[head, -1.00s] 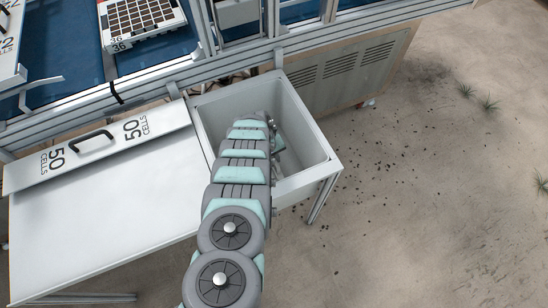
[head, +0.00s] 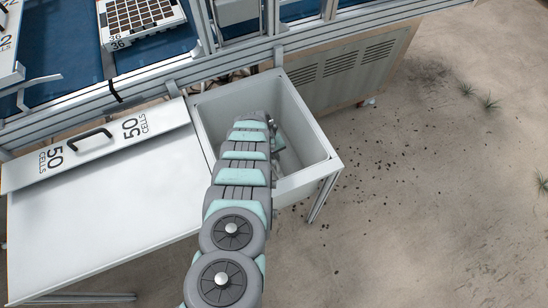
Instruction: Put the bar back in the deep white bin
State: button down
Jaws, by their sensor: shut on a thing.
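The deep white bin (head: 318,150) stands at the right end of the white table, open at the top. My arm reaches over its near left side and down into it. Only a small part of my gripper (head: 278,141) shows past the right side of the arm, inside the bin. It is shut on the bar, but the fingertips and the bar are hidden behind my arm. I cannot tell whether the bar touches the bin's floor.
A white plate marked 50 CELLS with a black handle (head: 90,139) lies at the back of the white table (head: 100,230). Behind is the seeder's metal frame (head: 150,90) with a cell tray (head: 145,38) on a blue surface. Bare floor lies to the right.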

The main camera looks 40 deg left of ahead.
jog(key=shift+f, duration=0.1)
jog(key=c, duration=1.4)
grip_release()
jog(key=shift+o, duration=0.2)
jog(key=p+v, duration=0.5)
jog(key=v, duration=0.5)
jog(key=shift+r, duration=0.4)
jog(key=shift+s, duration=0.1)
